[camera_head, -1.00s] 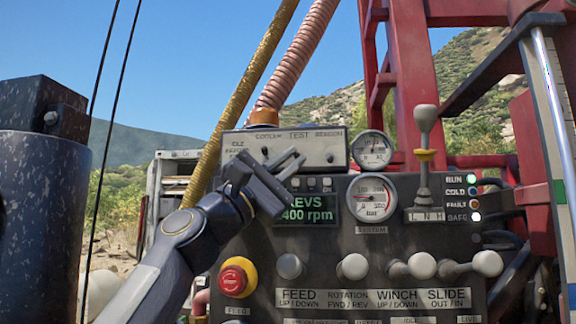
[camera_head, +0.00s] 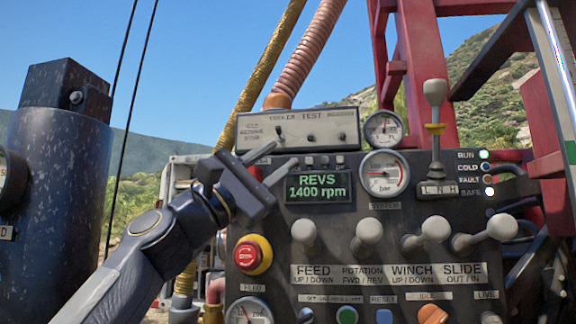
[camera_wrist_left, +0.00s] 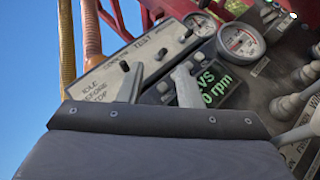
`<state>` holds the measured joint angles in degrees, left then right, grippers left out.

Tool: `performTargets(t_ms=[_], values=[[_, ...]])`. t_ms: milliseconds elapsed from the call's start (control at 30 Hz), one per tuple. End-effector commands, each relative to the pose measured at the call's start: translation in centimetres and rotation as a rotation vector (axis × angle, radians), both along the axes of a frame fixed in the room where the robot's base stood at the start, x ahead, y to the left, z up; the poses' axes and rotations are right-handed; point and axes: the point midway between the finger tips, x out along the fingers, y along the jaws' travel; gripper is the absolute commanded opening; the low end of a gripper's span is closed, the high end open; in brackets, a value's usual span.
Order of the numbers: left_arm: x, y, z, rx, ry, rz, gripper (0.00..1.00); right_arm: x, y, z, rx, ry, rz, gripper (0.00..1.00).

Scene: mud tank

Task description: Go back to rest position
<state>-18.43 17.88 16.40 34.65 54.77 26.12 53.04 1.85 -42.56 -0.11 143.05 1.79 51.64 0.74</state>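My left gripper (camera_head: 286,154) reaches in from the lower left, in front of the upper left of the dark control panel (camera_head: 345,250). Its two fingers are apart with nothing between them. In the left wrist view the fingers (camera_wrist_left: 157,78) also stand apart and empty, over the grey switch box and the display. I cannot tell whether they touch the panel. My right gripper is in neither view.
The display (camera_head: 318,188) reads 1400 rpm. A red stop button (camera_head: 248,256), several levers (camera_head: 368,235) and a tall gear lever (camera_head: 435,125) stick out of the panel. A dark cylinder (camera_head: 60,200) stands at left. Red frame posts (camera_head: 428,70) rise behind. Open sky lies above.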

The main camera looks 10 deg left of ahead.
Motion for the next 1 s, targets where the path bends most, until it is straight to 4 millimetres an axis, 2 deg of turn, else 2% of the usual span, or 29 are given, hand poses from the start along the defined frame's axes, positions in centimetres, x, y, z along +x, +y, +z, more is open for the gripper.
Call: performTargets(t_ms=[667,767,833,967,1000], values=[[-0.3,0.2,-0.6,0.026,0.0,0.015,0.32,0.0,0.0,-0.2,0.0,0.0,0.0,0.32],[-0.5,-0.2,-2.7,0.137,-0.001,0.07,0.32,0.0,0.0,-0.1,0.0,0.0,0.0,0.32],[-0.7,-0.4,-5.5,0.27,0.0,0.133,0.32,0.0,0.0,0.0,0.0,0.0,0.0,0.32],[-1.4,0.0,-12.8,0.574,0.009,0.249,0.32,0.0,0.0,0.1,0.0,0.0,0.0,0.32],[-1.7,0.4,-15.5,0.673,0.015,0.277,0.32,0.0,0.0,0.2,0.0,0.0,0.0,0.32]])
